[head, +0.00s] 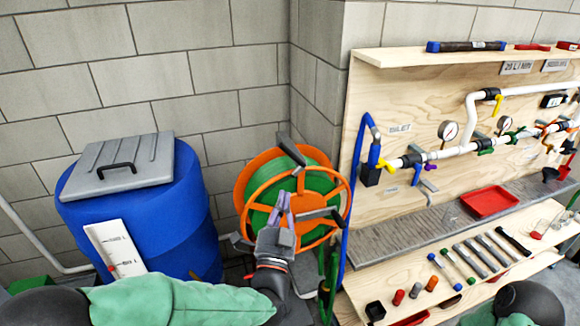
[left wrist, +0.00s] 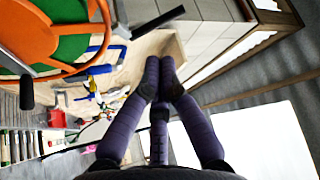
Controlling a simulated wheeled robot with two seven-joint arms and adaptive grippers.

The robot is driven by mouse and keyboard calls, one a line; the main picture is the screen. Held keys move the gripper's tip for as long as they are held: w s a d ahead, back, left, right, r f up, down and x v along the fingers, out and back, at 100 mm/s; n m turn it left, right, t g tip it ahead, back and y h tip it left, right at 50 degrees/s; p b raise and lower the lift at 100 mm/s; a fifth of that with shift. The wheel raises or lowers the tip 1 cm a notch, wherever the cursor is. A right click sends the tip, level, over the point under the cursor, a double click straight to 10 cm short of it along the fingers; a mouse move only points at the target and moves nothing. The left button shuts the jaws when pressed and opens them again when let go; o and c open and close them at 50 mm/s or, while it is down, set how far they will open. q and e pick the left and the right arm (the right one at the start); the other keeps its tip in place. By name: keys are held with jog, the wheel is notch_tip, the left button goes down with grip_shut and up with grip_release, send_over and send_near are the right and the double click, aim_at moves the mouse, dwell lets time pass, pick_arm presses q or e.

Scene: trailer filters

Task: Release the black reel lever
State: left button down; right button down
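The orange reel (head: 328,181) with green hose stands against the wall corner in the head view. A black lever (head: 291,150) slants at its top. Another dark bar (head: 320,213) sticks out at the reel's front. In the left wrist view the orange reel (left wrist: 30,38) is at upper left, with a black handle (left wrist: 27,92) hanging from it. A dark bar (left wrist: 157,22) lies beyond my fingertips there, apart from them. My left gripper (head: 283,196) is in front of the reel, below the lever. Its purple fingertips (left wrist: 160,62) come together with nothing visible between them. My right gripper is out of view.
A blue barrel (head: 180,225) with a grey lid (head: 118,165) stands left of the reel. A wooden bench (head: 395,283) with pipes, tools and a red tray (head: 489,202) stands to the right. A blue hose (head: 352,200) runs down between reel and bench.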

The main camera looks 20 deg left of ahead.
aim_at(291, 156)
pick_arm(q)
jog(key=b+x, duration=0.1)
jog(key=x, duration=0.9)
jog(key=shift+w, duration=0.1)
